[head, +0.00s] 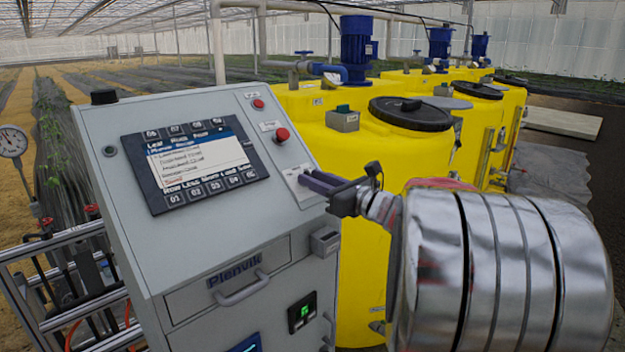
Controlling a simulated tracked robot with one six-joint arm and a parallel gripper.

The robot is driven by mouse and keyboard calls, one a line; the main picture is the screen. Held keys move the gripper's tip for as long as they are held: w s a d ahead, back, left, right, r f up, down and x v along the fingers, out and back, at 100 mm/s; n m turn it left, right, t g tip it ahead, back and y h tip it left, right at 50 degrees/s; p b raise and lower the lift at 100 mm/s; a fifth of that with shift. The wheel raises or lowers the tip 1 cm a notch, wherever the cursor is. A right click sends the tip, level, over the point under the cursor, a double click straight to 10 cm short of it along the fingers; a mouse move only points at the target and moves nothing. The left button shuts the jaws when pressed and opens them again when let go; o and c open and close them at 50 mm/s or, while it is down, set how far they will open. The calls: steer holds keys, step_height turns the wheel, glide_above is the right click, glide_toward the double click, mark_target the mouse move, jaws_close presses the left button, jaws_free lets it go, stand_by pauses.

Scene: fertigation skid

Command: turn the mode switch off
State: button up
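The grey control cabinet (205,240) has a sloped face with a screen (195,163) at its middle. A light plate (291,171) sits on the right side of this face, below the red buttons. My gripper (304,181) reaches in from the right, its dark fingertips in front of or at this plate. The fingers overlap in this view, so I cannot tell whether they are apart or closed on anything. No mode switch knob shows clearly; the fingers cover part of the plate. I cannot tell the switch's position.
A red mushroom button (282,135) and a smaller red button (258,104) sit above the plate. A drawer handle (242,290) sticks out below the screen. Yellow tanks (365,158) with black lids stand close behind my arm. Pipework and a gauge (12,141) are at left.

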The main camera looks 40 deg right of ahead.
steer(key=shift+w, duration=0.3)
steer(key=shift+c, duration=0.4)
jaws_close()
steer(key=shift+a, duration=0.15)
steer(key=shift+n+y, duration=0.4)
steer(key=shift+n, duration=0.1)
steer(key=shift+d+n+y, duration=0.25)
steer(key=shift+n+y, duration=0.25)
steer(key=shift+n, duration=0.1)
steer(key=n+g+y, duration=0.1)
steer(key=n+y, duration=0.1)
steer(key=n, duration=0.1)
steer(key=shift+w+d, duration=0.1)
steer(key=shift+d, duration=0.05)
steer(key=n+g+y, duration=0.2)
steer(key=n, duration=0.1)
steer(key=n+g+y, duration=0.2)
steer(key=n, duration=0.2)
steer(key=shift+w+d, duration=0.1)
steer(key=shift+g, duration=0.3)
